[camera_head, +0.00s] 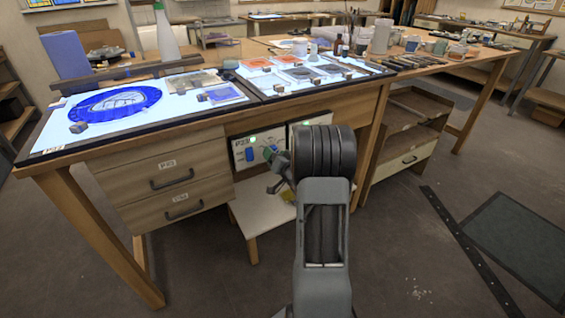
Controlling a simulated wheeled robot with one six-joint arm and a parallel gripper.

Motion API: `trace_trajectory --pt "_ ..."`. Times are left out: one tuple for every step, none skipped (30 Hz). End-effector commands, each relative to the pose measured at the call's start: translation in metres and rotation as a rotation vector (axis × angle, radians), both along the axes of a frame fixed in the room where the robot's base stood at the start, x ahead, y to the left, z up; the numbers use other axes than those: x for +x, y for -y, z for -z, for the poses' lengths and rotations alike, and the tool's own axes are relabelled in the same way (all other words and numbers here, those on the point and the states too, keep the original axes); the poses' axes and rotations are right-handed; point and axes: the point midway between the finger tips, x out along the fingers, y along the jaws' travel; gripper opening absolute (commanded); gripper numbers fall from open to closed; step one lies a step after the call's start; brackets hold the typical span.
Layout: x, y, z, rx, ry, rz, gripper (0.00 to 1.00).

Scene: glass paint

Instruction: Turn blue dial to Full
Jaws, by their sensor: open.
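A white control panel (239,163) is set under the light table's front edge, right of the drawers. A small blue dial (249,154) is on it, below a lit green lamp. The dial's marks are too small to read. My gripper (271,154) is in front of the panel's right side, just right of the dial. It is open, and seems apart from the dial. My arm hides part of the gripper and of a second panel (297,127) to the right.
Wooden drawers (160,179) are left of the panel. A low white stool (250,207) stands below it. A shelf unit (401,142) stands right. The floor at right has a dark mat (520,240).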

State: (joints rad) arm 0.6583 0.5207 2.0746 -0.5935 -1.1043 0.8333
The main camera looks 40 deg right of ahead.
Motion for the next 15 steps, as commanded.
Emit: trace_trajectory --pt "-0.006 0.0 -0.001 0.0 0.0 0.002 0.65" --pt "-0.01 0.0 -0.001 0.001 -0.001 0.003 0.65" --pt "-0.016 -0.001 -0.001 0.001 -0.001 0.003 0.65" --pt "-0.021 -0.002 -0.001 0.002 0.0 0.003 0.65" --pt "-0.027 -0.003 -0.001 0.002 -0.001 0.004 0.65" --pt "-0.036 -0.004 -0.001 0.001 -0.001 0.004 0.65" --pt "-0.042 -0.005 -0.001 0.001 -0.002 0.003 0.65" --pt "-0.049 -0.006 -0.001 0.001 -0.002 0.005 0.65" --pt "-0.057 -0.007 -0.001 0.001 -0.001 0.004 0.65" --pt "-0.063 -0.008 -0.001 0.001 -0.002 0.003 0.65" --pt "-0.07 -0.008 -0.001 0.001 -0.002 0.004 0.65" --pt "-0.077 -0.01 -0.001 0.001 -0.001 0.004 0.65" --pt "-0.083 -0.011 -0.001 0.002 -0.002 0.003 0.65" --pt "-0.088 -0.011 -0.001 0.001 -0.002 0.003 0.65" --pt "-0.095 -0.012 -0.001 0.001 -0.001 0.004 0.65"
